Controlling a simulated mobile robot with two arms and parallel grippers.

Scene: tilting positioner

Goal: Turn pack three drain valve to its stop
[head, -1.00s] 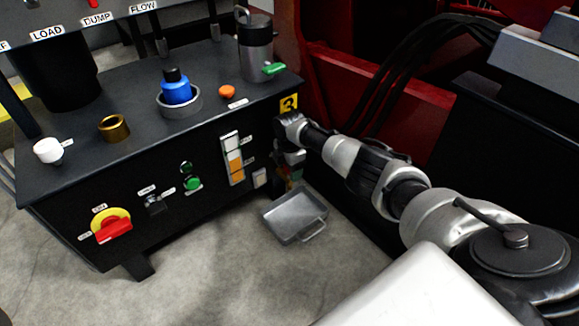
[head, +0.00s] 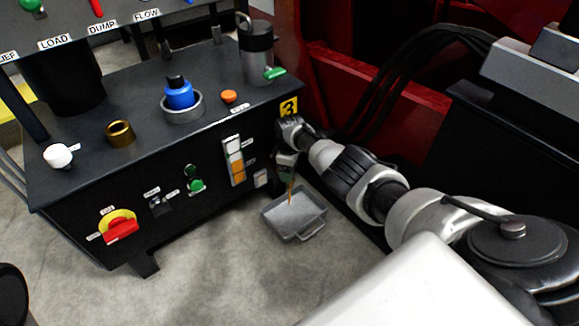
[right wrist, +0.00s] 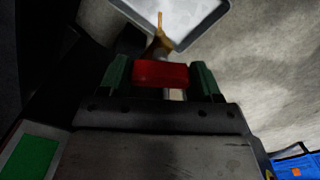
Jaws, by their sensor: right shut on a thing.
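The red handle (right wrist: 160,74) of the pack three drain valve sits between the two green fingers of my right gripper (right wrist: 162,82) in the right wrist view. The gripper is shut on it. A brass spout (right wrist: 160,45) shows just beyond the handle, and a thin amber stream runs from it. In the head view my right gripper (head: 287,162) is at the right end of the black power pack (head: 95,190), below the yellow 3 label (head: 288,106), and hides the valve. The stream falls into a grey metal tray (head: 302,233) on the floor. My left gripper is not in view.
On the pack top stand a blue-capped filler (head: 180,96), a brass ring (head: 120,132), a white knob (head: 58,155) and a grey canister with a green lever (head: 274,73). Red machine framework (head: 395,105) and black hoses lie behind my right arm.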

